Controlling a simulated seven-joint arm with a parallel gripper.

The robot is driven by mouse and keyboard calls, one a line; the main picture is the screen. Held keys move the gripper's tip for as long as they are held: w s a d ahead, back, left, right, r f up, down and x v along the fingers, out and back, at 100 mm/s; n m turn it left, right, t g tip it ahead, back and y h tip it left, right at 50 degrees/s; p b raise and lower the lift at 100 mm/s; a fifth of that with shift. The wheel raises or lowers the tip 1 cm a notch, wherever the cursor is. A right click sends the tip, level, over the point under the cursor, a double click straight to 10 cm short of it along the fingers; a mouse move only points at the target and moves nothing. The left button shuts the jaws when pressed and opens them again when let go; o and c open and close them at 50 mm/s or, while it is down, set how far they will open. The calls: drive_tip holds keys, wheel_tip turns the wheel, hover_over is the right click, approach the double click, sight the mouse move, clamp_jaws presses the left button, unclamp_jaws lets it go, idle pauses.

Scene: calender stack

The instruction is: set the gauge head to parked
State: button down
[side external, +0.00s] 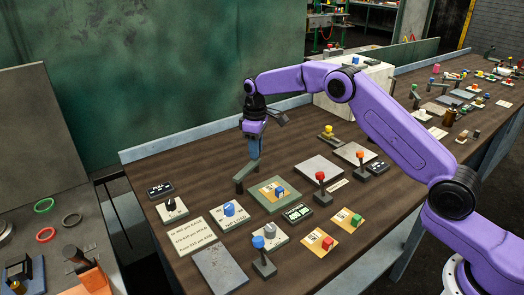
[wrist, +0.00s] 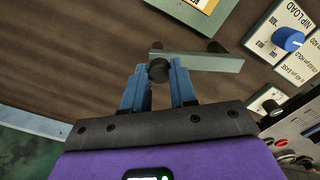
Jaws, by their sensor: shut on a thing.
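My gripper (side external: 254,157) points down at the back left part of the brown table. Its two blue fingers are shut on a dark round knob (wrist: 158,72), seen in the wrist view between the fingers of my gripper (wrist: 158,80). The knob is at one end of a flat grey-green bar (wrist: 215,61); this bar (side external: 244,173) also shows in the side view, low over the table. No label reading gauge head or parked is legible, so I cannot tell the bar's named setting.
A blue NIP LOAD dial (wrist: 288,40) stands right of the bar in the wrist view. In the side view, a green-bordered panel (side external: 289,205) with a blue block lies close to the bar. A red-topped lever (side external: 320,177) and a blue-topped lever (side external: 258,243) stand nearby.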

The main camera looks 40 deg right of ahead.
drive_tip(key=shift+w+a+n, duration=0.45)
drive_tip(key=shift+w+n, duration=0.3)
drive_tip(key=shift+n, duration=0.25)
drive_tip(key=shift+w+a+n, duration=0.45)
drive_tip(key=shift+w+n, duration=0.25)
drive_tip(key=shift+n, duration=0.3)
drive_tip(key=shift+a+r, duration=0.1)
drive_tip(key=c, duration=0.9)
unclamp_jaws()
drive_tip(key=s+d+r, duration=0.2)
drive_tip(key=s+r, duration=1.1)
drive_tip(key=shift+s, duration=0.4)
